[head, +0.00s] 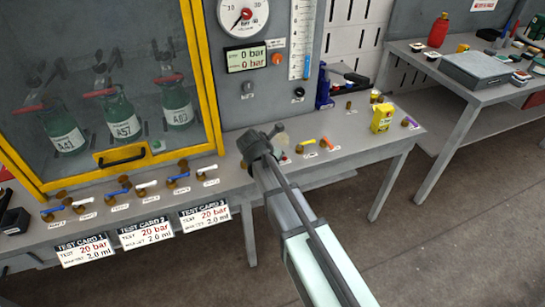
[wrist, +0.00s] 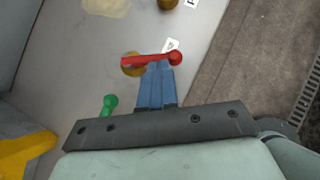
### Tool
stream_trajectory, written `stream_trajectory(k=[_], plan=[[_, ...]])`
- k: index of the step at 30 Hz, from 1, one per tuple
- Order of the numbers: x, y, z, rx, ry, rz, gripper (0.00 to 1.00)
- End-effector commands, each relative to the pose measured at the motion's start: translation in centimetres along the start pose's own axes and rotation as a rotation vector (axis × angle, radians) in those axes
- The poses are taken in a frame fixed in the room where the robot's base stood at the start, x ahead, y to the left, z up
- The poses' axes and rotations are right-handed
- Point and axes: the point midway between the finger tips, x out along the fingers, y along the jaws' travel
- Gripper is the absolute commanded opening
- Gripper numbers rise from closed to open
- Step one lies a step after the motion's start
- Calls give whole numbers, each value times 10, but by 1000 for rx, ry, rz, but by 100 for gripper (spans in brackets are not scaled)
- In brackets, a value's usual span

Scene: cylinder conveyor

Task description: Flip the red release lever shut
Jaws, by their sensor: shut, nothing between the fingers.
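In the wrist view, a red lever (wrist: 145,60) with a rounded red end lies across a brass fitting on the grey bench. My gripper (wrist: 155,68) is shut, with its blue fingers side by side and nothing between them. The fingertips overlap the lever's middle in this view; I cannot tell whether they touch it. In the head view, my gripper (head: 272,136) is low over the bench, right of the yellow-framed cabinet.
A green knob (wrist: 110,103) stands close to the left of the fingers. The yellow cabinet frame (head: 212,100) stands to the left. A yellow lever (head: 306,143) and an orange lever (head: 327,143) are to the right.

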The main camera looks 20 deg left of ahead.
Motion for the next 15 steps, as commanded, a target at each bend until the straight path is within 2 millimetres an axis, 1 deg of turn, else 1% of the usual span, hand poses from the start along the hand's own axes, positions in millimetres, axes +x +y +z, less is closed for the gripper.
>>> stream_trajectory(k=[1, 3, 9, 15], plan=[[1, -5, 0, -32, 1, 27, 0], [2, -7, 3, -81, 1, 68, 0], [7, -10, 8, -203, 1, 168, 0], [11, -10, 13, -288, 1, 238, 0]])
